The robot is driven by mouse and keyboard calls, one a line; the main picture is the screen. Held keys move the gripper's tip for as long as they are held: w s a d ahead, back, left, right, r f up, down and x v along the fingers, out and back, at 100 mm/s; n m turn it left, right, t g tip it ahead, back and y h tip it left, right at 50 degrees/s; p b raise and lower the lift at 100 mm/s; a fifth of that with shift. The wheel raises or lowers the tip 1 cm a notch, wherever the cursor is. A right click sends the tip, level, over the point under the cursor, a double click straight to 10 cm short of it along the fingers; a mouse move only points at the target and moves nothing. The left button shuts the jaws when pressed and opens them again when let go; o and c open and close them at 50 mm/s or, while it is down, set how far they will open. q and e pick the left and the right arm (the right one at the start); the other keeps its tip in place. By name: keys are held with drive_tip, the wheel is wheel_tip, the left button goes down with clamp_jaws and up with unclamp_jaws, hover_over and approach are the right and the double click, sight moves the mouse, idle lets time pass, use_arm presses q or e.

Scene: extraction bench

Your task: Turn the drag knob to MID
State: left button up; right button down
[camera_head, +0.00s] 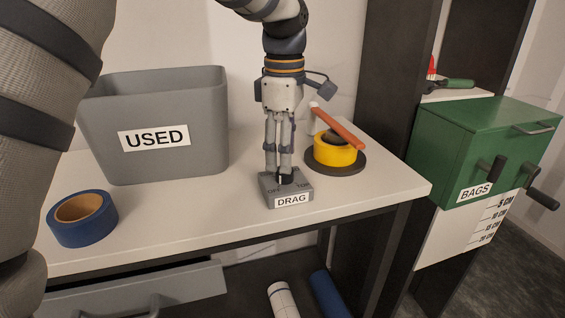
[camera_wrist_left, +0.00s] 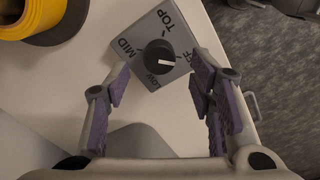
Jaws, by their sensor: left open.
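The drag knob is a round black knob (camera_wrist_left: 160,55) on a small grey box (camera_head: 290,197) labelled DRAG, on the white bench. In the left wrist view the box top reads OFF, LOW, MID and TOP. The knob's white mark points right, towards the OFF label. My left gripper (camera_head: 279,172) points down over the box, partly hiding the knob in the head view. In the left wrist view its purple-padded fingers (camera_wrist_left: 155,92) are apart and empty, and I see no contact with the knob. My right gripper is in neither view.
A grey USED bin (camera_head: 205,150) and a blue tape roll (camera_head: 82,219) are left of the box. A yellow roll (camera_head: 334,152) on a dark round base (camera_head: 352,167), with an orange-handled tool (camera_head: 338,127) above, stands close right. A green BAGS box (camera_head: 490,150) is further right.

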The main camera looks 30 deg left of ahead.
sight(282, 179)
use_arm(q)
drive_tip(key=shift+f, duration=1.7)
drive_tip(key=shift+c, duration=0.4)
drive_tip(key=c, duration=1.1)
drive_tip(key=shift+m, duration=0.3)
